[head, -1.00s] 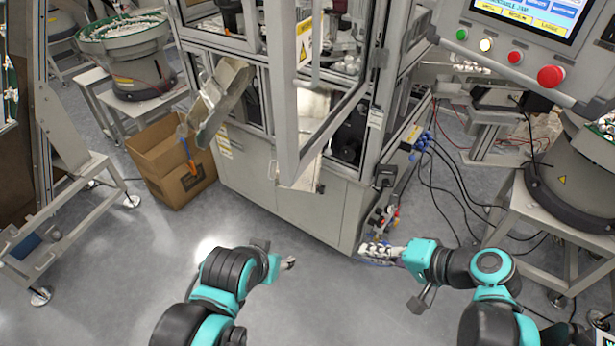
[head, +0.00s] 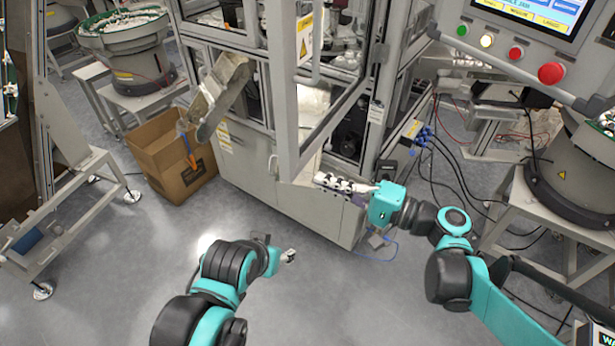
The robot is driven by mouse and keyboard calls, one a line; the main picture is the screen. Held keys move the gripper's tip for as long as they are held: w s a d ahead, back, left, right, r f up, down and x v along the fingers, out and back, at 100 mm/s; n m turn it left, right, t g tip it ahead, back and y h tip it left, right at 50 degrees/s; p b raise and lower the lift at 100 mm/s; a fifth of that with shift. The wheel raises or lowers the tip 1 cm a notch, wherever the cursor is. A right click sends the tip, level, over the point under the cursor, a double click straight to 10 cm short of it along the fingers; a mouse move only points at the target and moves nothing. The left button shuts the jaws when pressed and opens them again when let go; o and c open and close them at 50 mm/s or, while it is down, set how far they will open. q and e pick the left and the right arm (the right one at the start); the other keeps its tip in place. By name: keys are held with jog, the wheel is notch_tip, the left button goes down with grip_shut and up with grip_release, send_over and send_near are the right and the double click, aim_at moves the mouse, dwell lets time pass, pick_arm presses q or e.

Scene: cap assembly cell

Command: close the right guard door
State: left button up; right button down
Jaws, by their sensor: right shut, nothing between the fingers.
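The right guard door (head: 284,105) stands open at the front of the machine. It is a grey-framed clear panel with a yellow warning label and a vertical handle (head: 316,55), and it juts out towards me. My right gripper (head: 320,178) is shut and empty. In the picture it lies just below and right of the door's lower corner, in front of the cabinet; I cannot tell whether it touches the door. My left gripper (head: 291,255) hangs low over the floor, apart from the door; its jaw opening is too small to read.
A metal chute (head: 222,95) and a cardboard box (head: 172,160) stand left of the door. A control panel with buttons (head: 520,45) overhangs at the right. Cables (head: 455,165) and a bowl feeder (head: 575,175) are at the right. The floor in front is clear.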

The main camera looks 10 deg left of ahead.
aim_at(294, 170)
jog(key=shift+b+x, duration=0.4)
jog(key=shift+x, duration=1.9)
jog(key=shift+w+a, duration=0.1)
